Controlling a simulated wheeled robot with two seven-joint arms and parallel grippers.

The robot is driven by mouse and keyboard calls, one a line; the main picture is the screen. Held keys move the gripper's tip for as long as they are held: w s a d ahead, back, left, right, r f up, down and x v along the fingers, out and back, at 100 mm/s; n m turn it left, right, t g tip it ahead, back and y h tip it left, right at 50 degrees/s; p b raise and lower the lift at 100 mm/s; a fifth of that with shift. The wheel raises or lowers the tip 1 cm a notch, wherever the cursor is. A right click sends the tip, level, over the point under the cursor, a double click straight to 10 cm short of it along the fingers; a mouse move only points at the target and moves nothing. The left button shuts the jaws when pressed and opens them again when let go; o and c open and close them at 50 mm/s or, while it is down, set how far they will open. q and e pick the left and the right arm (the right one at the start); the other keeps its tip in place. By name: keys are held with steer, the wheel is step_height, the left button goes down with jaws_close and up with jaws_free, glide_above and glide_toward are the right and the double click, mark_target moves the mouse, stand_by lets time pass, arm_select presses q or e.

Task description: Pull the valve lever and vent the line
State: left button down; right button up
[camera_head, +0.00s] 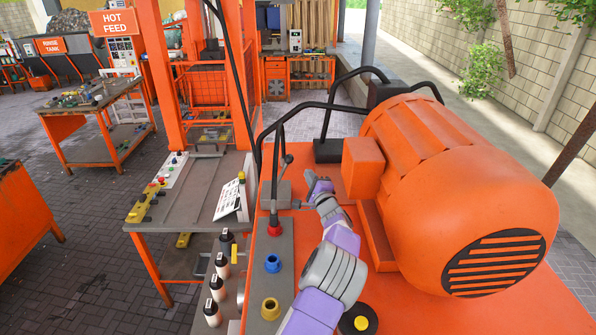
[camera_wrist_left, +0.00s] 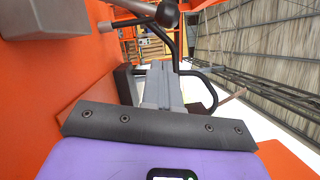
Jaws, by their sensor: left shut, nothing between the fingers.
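The valve lever (camera_head: 285,172) is a thin rod with a dark ball knob, rising from a grey box (camera_head: 274,195) on the orange machine top. In the left wrist view the lever's black knob (camera_wrist_left: 167,13) is at the top, beyond my fingertips, with part of the grey box (camera_wrist_left: 45,18) at the upper left. My left gripper (camera_head: 311,180) is just right of the lever and box in the head view. Its grey fingers (camera_wrist_left: 160,70) are together and empty, apart from the knob in the wrist view. My right gripper is in neither view.
A large orange motor (camera_head: 425,165) stands close on the right of my left arm. Black hoses (camera_head: 330,105) arch behind the gripper. A grey panel (camera_head: 270,270) with red, blue and yellow fittings lies in front of the box. A side table (camera_head: 185,205) holds a white sign.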

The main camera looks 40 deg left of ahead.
mark_target(283, 173)
arm_select(q)
steer(key=shift+w+a+r+b, duration=0.1)
steer(key=shift+a+r+b, duration=0.1)
steer(key=shift+a+b, duration=0.5)
steer(key=shift+a+r+b, duration=0.25)
steer(key=shift+a+b, duration=0.1)
steer(key=shift+a, duration=0.8)
steer(key=shift+w+a+r+b, duration=0.1)
steer(key=shift+a+r+b, duration=0.1)
steer(key=shift+a+b, duration=0.5)
steer(key=shift+a+p, duration=0.2)
steer(key=shift+p, duration=0.1)
